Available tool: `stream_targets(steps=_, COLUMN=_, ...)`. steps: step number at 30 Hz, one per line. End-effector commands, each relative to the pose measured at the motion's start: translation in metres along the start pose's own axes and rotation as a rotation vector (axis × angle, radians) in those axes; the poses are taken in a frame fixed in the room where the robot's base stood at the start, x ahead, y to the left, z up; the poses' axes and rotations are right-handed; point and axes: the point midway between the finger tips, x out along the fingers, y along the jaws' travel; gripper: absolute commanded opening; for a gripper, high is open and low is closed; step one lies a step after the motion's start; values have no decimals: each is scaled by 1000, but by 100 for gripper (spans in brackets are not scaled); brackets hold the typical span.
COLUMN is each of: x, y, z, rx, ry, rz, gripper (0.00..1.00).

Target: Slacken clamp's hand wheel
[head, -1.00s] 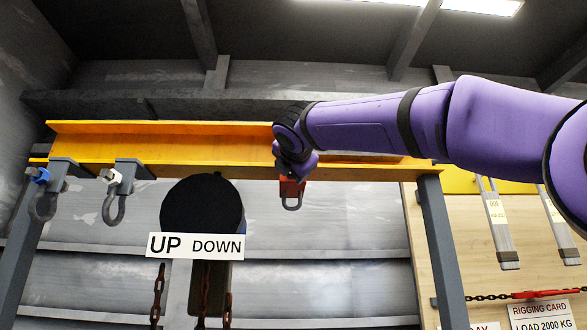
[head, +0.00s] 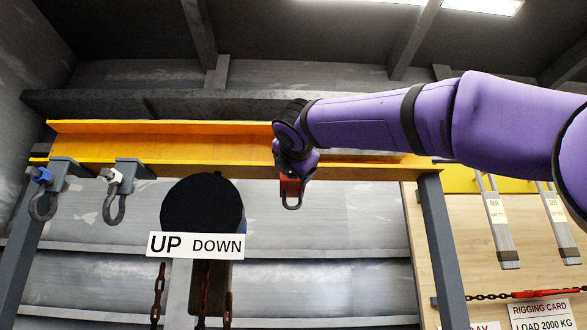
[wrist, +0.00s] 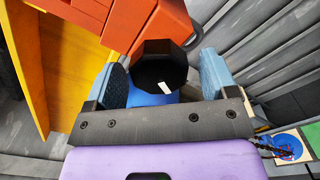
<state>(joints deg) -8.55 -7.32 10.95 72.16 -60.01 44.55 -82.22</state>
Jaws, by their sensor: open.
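A red beam clamp (head: 291,187) with a shackle under it hangs from the yellow beam (head: 180,150). In the wrist view the clamp's red body (wrist: 140,22) fills the top. Its black faceted hand wheel (wrist: 158,66), with a white mark on its face, lies between the fingers of my gripper (wrist: 163,78). The fingers are open, one on each side of the wheel, with a small gap visible on the right. I cannot tell whether the left finger touches it. In the head view my wrist hides the wheel and fingers.
Two more clamps, one with a blue part (head: 41,176) and one with a white part (head: 114,177), hang at the left of the beam. A black hoist drum (head: 202,205) with an UP DOWN sign (head: 195,246) hangs in the middle. A grey post (head: 440,245) stands at right.

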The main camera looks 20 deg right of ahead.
Motion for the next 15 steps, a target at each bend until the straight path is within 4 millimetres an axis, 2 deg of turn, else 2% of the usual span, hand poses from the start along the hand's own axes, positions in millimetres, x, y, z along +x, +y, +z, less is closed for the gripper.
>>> stream_targets(steps=9, x=-57, y=0, z=1, rx=0, ry=-1, rz=2, gripper=79)
stream_targets(steps=15, x=-87, y=0, z=0, rx=0, ry=0, rz=1, gripper=79)
